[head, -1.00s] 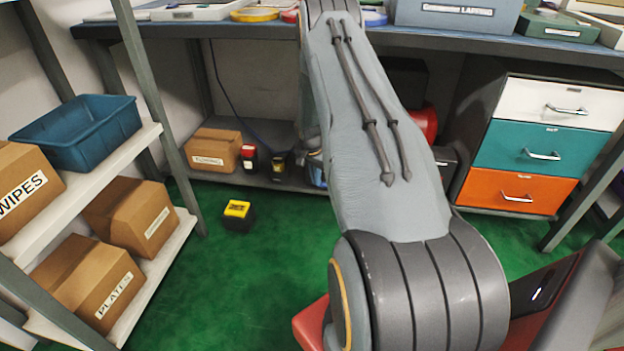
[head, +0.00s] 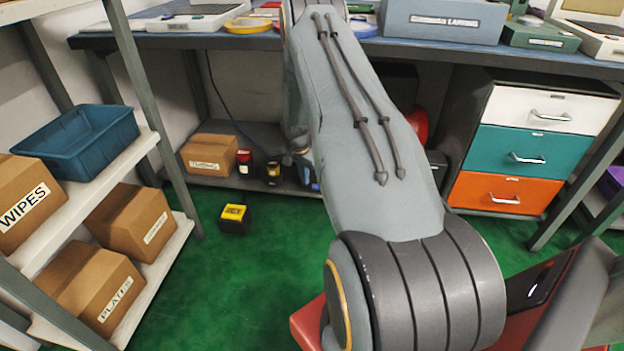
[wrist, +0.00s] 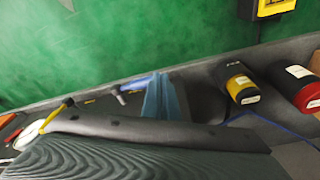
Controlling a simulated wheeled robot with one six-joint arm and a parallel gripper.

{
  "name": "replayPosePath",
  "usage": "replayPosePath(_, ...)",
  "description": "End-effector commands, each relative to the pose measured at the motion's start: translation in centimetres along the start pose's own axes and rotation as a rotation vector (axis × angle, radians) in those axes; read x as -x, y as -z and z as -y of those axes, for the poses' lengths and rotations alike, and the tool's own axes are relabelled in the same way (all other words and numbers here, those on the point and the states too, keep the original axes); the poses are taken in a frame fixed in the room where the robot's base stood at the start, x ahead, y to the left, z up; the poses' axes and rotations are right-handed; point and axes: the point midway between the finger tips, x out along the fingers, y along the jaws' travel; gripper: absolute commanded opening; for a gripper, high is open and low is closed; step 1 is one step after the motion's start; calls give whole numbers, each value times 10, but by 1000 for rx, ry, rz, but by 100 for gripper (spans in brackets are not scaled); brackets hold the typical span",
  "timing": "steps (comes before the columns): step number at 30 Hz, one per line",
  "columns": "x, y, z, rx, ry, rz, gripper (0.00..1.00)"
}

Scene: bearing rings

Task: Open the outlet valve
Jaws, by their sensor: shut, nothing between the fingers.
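No outlet valve can be made out in either view. My gripper (wrist: 163,82) shows in the wrist view as two blue fingers close together, with nothing between them. It points over the low shelf under the workbench, with the green floor beyond. In the head view my arm reaches toward the bench and hides the area behind it; my gripper cannot be clearly seen there.
The workbench (head: 420,47) has a low shelf (head: 222,181) with a cardboard box (head: 207,154), red canister (head: 244,161) and yellow-black canister (head: 273,173). A yellow-black box (head: 235,219) stands on the floor. Shelving (head: 105,177) is left, drawers (head: 513,158) right.

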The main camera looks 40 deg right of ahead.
Motion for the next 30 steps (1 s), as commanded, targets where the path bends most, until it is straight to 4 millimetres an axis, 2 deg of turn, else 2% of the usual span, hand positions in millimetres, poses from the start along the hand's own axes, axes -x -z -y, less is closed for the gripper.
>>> replayPosePath(1,4,-9,11,7,0,1,0)
replayPosePath(6,17,-25,39,5,0,1,0)
replayPosePath(12,26,-36,59,1,0,1,0)
replayPosePath(17,28,-39,64,-1,0,0,0)
replayPosePath(30,28,-39,64,-1,0,0,0)
